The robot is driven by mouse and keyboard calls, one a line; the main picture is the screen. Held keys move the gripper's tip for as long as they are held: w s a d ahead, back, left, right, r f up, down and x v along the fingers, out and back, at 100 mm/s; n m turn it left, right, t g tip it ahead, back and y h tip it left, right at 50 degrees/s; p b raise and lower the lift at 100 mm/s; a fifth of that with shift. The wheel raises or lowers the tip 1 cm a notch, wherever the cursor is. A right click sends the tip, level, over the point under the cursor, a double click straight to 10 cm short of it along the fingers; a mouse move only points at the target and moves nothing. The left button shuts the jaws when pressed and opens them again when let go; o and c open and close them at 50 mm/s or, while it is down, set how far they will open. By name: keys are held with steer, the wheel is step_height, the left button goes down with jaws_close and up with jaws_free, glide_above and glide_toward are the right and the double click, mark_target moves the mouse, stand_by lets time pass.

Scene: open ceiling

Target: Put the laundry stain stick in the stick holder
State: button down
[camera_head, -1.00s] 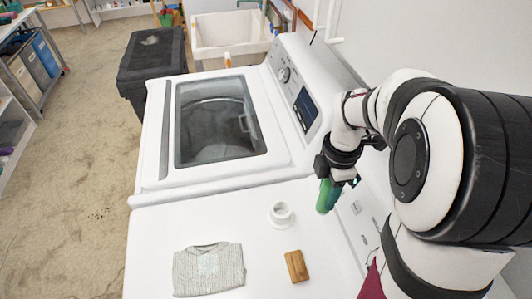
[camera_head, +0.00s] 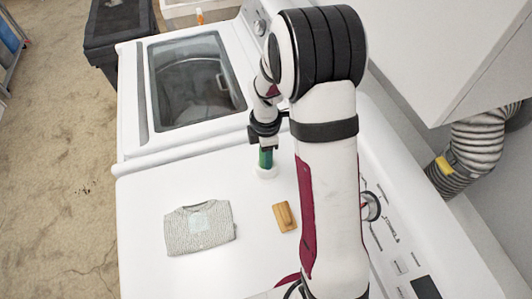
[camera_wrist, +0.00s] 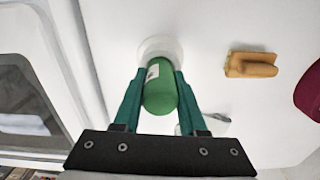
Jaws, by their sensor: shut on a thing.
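The green laundry stain stick (camera_head: 265,158) is upright in my gripper (camera_head: 265,146). In the wrist view, the two teal fingers of my gripper (camera_wrist: 160,74) are shut on both sides of the stick (camera_wrist: 160,97), which shows a small white label. The round white stick holder (camera_head: 266,172) stands on the white machine top directly under the stick. It also shows in the wrist view (camera_wrist: 160,44) beyond the stick's far end. The stick's lower end meets the holder's outline. I cannot tell how deep it sits, as the stick hides the opening.
A wooden brush (camera_head: 285,216) and a folded grey striped garment (camera_head: 198,228) lie on the same white top (camera_head: 150,205). The washer's glass lid (camera_head: 195,82) is farther back. The control panel with a knob (camera_head: 371,206) runs along the right.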

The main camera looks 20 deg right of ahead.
steer(key=shift+f, duration=0.1)
steer(key=shift+c, duration=2.3)
jaws_free()
